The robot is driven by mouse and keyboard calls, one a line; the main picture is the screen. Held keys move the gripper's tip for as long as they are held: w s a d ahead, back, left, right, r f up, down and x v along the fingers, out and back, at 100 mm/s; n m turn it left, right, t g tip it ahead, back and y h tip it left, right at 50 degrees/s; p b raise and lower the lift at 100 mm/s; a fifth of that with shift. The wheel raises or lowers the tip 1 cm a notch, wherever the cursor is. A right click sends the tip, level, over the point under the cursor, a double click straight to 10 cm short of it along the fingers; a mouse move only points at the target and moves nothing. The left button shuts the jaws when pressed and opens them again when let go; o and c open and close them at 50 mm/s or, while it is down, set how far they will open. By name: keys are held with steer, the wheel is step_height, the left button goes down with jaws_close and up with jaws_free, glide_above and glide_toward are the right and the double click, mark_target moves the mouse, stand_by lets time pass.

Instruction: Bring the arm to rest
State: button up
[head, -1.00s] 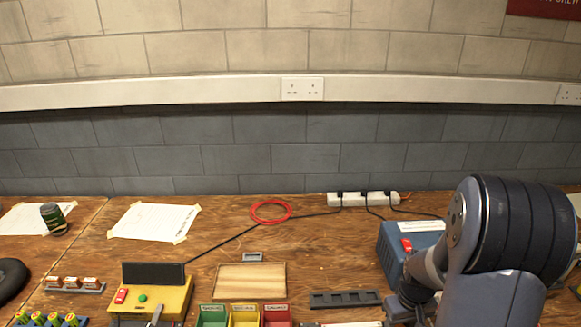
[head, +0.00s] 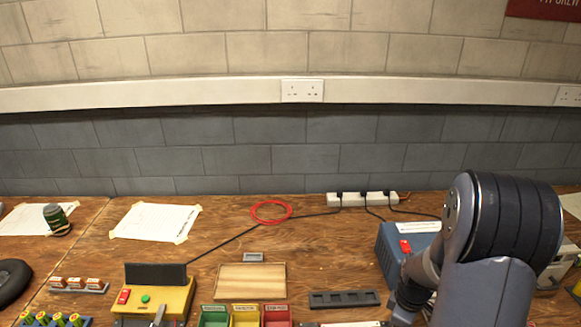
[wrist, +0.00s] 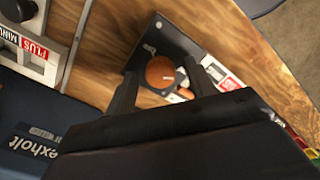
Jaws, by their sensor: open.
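My arm (head: 500,225) stands bent at the right of the head view, in front of the blue box. Its lower end drops past the bottom edge there, so the fingers are hidden in that view. In the wrist view my gripper (wrist: 160,70) shows two dark fingers spread apart, with nothing held between them. Beyond the fingers is a dark plate (wrist: 178,42) with a round copper-coloured part (wrist: 160,72). I cannot tell how far the fingers are above it.
The blue box (head: 393,243) stands close to my arm; its side also shows in the wrist view (wrist: 75,125). A power strip (head: 362,198) with cables lies behind. Coloured bins (head: 245,314), a wooden board (head: 250,281) and a yellow tester (head: 172,298) lie left. The back middle is mostly clear.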

steer(key=n+p, duration=0.1)
steer(key=n, duration=0.3)
steer(key=shift+r+n+p, duration=0.1)
steer(key=shift+n+p, duration=1.1)
steer(key=shift+n, duration=1.3)
steer(key=shift+w, duration=0.1)
